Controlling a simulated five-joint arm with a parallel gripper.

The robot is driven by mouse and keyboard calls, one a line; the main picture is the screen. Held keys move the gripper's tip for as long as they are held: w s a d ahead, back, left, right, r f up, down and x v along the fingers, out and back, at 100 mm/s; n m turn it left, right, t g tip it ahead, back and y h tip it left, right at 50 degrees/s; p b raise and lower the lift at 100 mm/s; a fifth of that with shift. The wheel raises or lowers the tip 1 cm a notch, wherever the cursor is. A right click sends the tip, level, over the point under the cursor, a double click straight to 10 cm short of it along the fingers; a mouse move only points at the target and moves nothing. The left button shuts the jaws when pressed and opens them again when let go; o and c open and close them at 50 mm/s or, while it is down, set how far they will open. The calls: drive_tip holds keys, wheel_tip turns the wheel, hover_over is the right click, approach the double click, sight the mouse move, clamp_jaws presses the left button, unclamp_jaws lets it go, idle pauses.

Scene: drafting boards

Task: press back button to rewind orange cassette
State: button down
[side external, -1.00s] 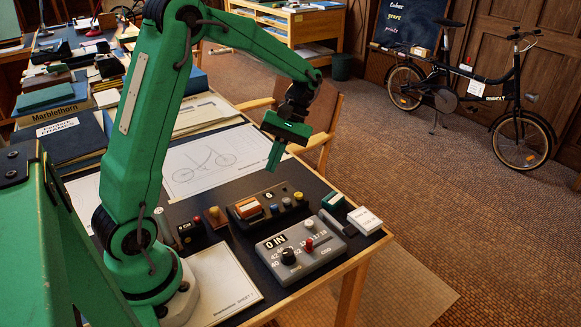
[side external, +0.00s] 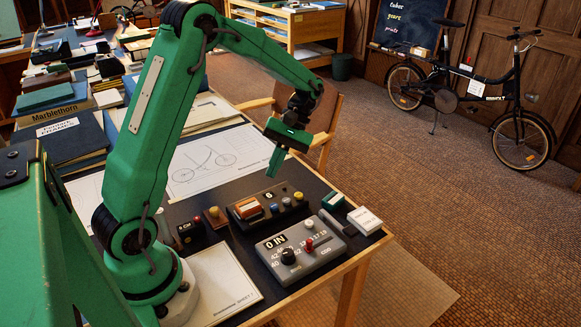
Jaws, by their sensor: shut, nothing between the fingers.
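The dark cassette player (side external: 238,221) sits on the drafting board. The orange cassette (side external: 248,208) lies in its left part. A small display reading 6 (side external: 268,195) is beside it. To the right are a blue button (side external: 274,208), a dark button (side external: 286,201) and a yellow button (side external: 298,196). I cannot read any back mark on them. My gripper (side external: 272,173) is shut and empty, pointing down. It hangs above the player's far side, apart from the buttons.
A grey box with knobs (side external: 315,259) stands in front of the player. A green-and-white block (side external: 333,200) and a white box (side external: 364,220) are to the right. A bicycle drawing (side external: 205,165) lies behind.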

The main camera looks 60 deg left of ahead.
sight(275, 204)
drive_tip(key=shift+f, duration=4)
drive_tip(key=shift+f, duration=0.8)
drive_tip(key=shift+r, duration=0.8)
drive_tip(key=shift+a+r, duration=0.1)
drive_tip(key=shift+r, duration=0.1)
drive_tip(key=shift+r, duration=2.35)
